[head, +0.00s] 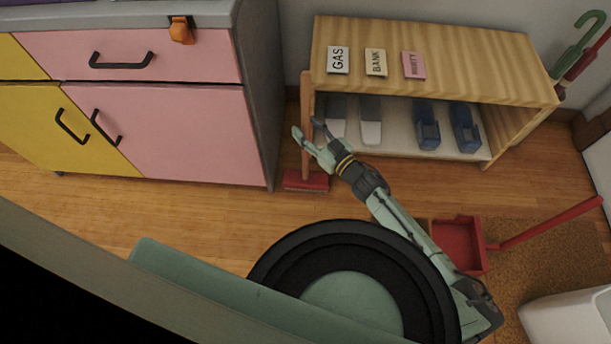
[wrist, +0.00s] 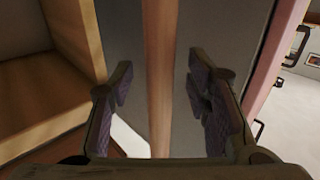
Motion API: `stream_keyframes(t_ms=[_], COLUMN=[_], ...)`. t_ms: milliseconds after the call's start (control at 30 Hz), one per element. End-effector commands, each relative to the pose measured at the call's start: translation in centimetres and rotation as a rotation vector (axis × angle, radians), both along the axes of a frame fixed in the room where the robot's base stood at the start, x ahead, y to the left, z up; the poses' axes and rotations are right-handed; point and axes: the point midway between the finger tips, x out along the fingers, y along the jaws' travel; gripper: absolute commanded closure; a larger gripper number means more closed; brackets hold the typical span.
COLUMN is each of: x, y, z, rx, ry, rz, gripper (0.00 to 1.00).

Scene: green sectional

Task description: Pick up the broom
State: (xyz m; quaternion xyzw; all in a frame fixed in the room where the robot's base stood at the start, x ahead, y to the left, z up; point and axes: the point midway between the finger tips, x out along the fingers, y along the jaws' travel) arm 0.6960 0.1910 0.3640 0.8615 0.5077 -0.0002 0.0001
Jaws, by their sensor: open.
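The broom (head: 306,150) stands upright in the gap between the pink cabinet and the wooden shelf, in the head view. Its wooden handle leans against or near the shelf's left side, and its red head (head: 305,181) rests on the floor. My gripper (head: 307,132) is open at the handle, about midway up. In the wrist view the handle (wrist: 160,75) runs vertically between the two open fingers of my gripper (wrist: 161,100), with space on both sides.
A wooden shelf (head: 430,60) with cards on top and shoes inside stands right of the broom. A pink cabinet (head: 165,135) stands close on its left. A red dustpan (head: 459,245) lies on the floor at the right. Floor in front of the broom is clear.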

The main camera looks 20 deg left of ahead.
Motion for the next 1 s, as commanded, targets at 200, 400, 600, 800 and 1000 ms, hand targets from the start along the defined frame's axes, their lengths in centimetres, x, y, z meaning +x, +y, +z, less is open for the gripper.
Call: stream_keyframes(t_ms=[200, 400, 600, 800, 1000], x=[0.65, 0.62, 0.60, 0.60, 0.59], y=[1.17, 1.14, 1.13, 1.13, 1.13], z=[-0.01, -0.01, -0.01, -0.02, -0.02], rx=[0.000, 0.000, 0.000, 0.000, 0.000], ry=[0.001, 0.001, 0.001, 0.001, 0.001], rz=[-0.001, 0.000, 0.000, 0.000, 0.000], gripper=[0.56, 0.59, 0.72, 0.86, 0.99])
